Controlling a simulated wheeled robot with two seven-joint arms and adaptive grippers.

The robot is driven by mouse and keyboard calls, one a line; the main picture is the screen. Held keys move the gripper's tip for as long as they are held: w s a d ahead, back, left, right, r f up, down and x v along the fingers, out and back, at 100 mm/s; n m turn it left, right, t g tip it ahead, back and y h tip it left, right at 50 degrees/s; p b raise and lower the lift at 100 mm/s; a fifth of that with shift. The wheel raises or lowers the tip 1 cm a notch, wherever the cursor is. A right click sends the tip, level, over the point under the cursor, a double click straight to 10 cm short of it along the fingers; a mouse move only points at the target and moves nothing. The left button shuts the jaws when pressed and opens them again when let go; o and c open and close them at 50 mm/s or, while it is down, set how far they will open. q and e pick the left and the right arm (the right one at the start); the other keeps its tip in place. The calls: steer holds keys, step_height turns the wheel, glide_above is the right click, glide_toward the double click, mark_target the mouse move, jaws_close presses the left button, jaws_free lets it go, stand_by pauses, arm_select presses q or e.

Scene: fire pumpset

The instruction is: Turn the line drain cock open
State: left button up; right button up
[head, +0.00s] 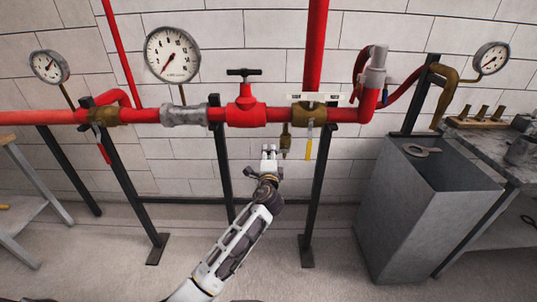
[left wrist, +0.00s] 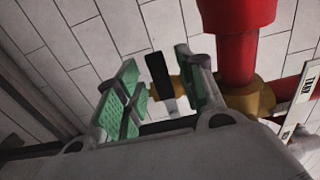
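The line drain cock (head: 285,140) looks like the small brass fitting hanging under the red pipe, just left of a yellow-ended lever. In the left wrist view, a black-ended lever (left wrist: 158,75) stands in front of a brass fitting (left wrist: 181,86). My left gripper (head: 270,150) is just below and left of the cock. In the left wrist view its green-padded fingers (left wrist: 158,88) are apart, with the lever in the gap between them. I cannot tell whether either pad touches it. My right gripper is not in view.
A brass valve (head: 309,114) with a yellow-ended lever (head: 308,146) and a white label plate (head: 333,97) is close to the right. A red valve (head: 245,108) is up and left. Black stand legs (head: 318,190) flank the space. A grey bin (head: 390,215) stands right.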

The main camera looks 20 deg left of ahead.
arm_select(q)
steer(key=shift+x, duration=0.9)
steer(key=shift+c, duration=0.4)
jaws_close()
